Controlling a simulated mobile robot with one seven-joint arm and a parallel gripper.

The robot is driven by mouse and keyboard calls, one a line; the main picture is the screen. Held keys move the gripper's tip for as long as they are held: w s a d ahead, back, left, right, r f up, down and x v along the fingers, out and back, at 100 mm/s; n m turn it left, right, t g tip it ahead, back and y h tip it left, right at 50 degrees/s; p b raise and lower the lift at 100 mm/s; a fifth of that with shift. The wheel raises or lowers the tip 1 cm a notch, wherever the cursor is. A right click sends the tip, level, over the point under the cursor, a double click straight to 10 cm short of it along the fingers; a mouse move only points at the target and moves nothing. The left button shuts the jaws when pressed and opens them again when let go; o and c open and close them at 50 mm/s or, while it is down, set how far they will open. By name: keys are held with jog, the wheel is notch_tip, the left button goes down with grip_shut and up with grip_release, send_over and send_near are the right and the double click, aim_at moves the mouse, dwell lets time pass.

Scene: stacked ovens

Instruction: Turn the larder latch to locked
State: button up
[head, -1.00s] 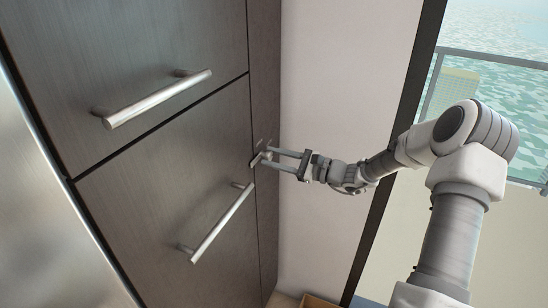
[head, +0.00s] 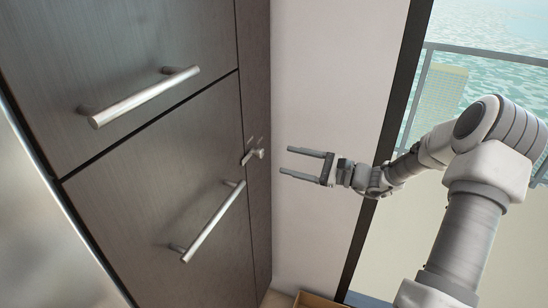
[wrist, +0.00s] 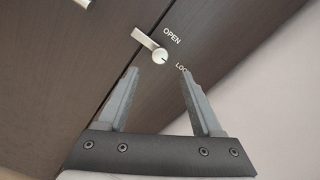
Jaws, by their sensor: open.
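The larder latch (head: 254,156) is a small metal lever on a round knob, on the narrow side panel beside the lower door. In the wrist view the latch (wrist: 150,46) has its knob by the printed words OPEN, above, and LOCK, below and partly hidden by a finger. Its lever points up and left from the knob, across the seam onto the door. My gripper (head: 286,161) is open and empty, to the right of the latch and apart from it. In the wrist view my gripper (wrist: 160,71) has its fingertips just below the knob.
The upper door (head: 120,50) and lower door (head: 150,180) carry bar handles (head: 140,95) (head: 212,222). A pale wall (head: 325,70) lies behind my gripper. A window with a railing is at right. A box edge (head: 313,300) shows at the bottom.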

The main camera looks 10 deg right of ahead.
jog(key=v, duration=0.9)
jog(key=s+a+n+g+h, duration=0.5)
jog(key=s+a+n+g, duration=0.35)
jog(key=a, duration=0.35)
jog(key=s+a+r+n+t+h, duration=0.1)
jog(key=s+r+n+h, duration=0.3)
jog(key=s, duration=0.4)
jog(key=s+a+r+n+t+h, duration=0.1)
jog(key=s+r+n+t+h, duration=0.1)
jog(key=s+r+n+h, duration=0.3)
jog(key=shift+s+r+n+h, duration=0.3)
jog(key=shift+s+r+n, duration=0.45)
jog(key=shift+s, duration=1.25)
jog(key=shift+a+r+t, duration=0.15)
jog(key=shift+t, duration=0.1)
